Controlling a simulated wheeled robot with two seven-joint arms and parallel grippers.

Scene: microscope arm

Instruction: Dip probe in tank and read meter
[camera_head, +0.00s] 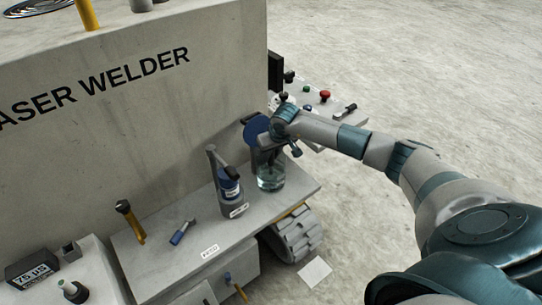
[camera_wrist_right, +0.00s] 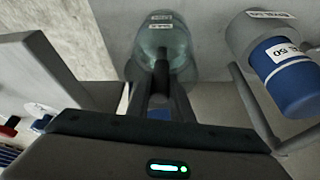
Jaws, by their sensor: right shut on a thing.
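My right gripper (camera_head: 272,150) is over a clear glass jar (camera_head: 271,180) at the right end of the bench. In the right wrist view, my right gripper (camera_wrist_right: 160,92) is shut on a dark slim probe (camera_wrist_right: 161,66). The probe points at the jar (camera_wrist_right: 166,36) and its tip overlaps the jar's opening; I cannot tell how deep it is. A dark box reading "75 US" (camera_head: 32,270) stands at the lower left and may be the meter. My left gripper is not in view.
A blue labelled bottle (camera_head: 230,187) in a grey holder stands left of the jar; it also shows in the wrist view (camera_wrist_right: 285,62). A yellow-handled tool (camera_head: 131,222) and a blue tool (camera_head: 182,232) are further left. The laser welder wall (camera_head: 120,130) rises behind.

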